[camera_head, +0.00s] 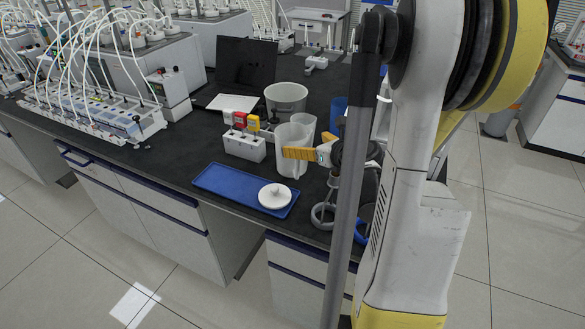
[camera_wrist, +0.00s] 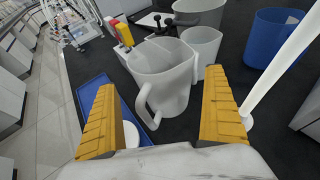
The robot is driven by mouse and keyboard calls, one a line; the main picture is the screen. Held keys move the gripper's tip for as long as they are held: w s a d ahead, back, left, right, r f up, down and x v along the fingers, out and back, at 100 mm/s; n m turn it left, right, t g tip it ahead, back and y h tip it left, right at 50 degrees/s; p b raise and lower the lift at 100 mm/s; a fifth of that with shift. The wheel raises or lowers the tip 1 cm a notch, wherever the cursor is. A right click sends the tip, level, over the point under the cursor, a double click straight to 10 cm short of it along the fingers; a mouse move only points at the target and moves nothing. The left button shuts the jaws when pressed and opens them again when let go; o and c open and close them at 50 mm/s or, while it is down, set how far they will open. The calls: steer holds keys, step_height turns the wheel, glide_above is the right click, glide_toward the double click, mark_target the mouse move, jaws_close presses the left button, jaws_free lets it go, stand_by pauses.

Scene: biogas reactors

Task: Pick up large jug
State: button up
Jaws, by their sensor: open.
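The large jug (camera_wrist: 165,72) is white, translucent and upright, with its handle toward me in the wrist view. In the head view the jug (camera_head: 289,143) stands on the dark bench, partly hidden by my gripper. My gripper (camera_wrist: 161,80) is open, with yellow ridged fingers on the left and right of the jug's handle side. Its handle and near wall show between the fingers, with dark gaps beside them. I cannot tell how deep the jug sits between the fingers. In the head view my gripper (camera_head: 288,153) reaches in from the right.
A smaller white jug (camera_wrist: 202,47) stands close behind the large one, with a white bucket (camera_head: 286,95) beyond. A blue tray (camera_head: 226,186) holds a round white lid (camera_head: 274,196). A white rack (camera_head: 243,148) with red and yellow tops and a blue container (camera_wrist: 272,35) stand nearby.

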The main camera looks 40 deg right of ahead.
mark_target(293, 140)
steer(key=shift+w+d+f, duration=0.1)
steer(key=shift+w+f, duration=0.15)
steer(key=shift+w, duration=0.3)
steer(key=b+x, duration=0.2)
steer(key=x, duration=0.4)
steer(key=shift+w+f, duration=0.1)
steer(key=shift+w, duration=0.1)
steer(key=c, duration=1.2)
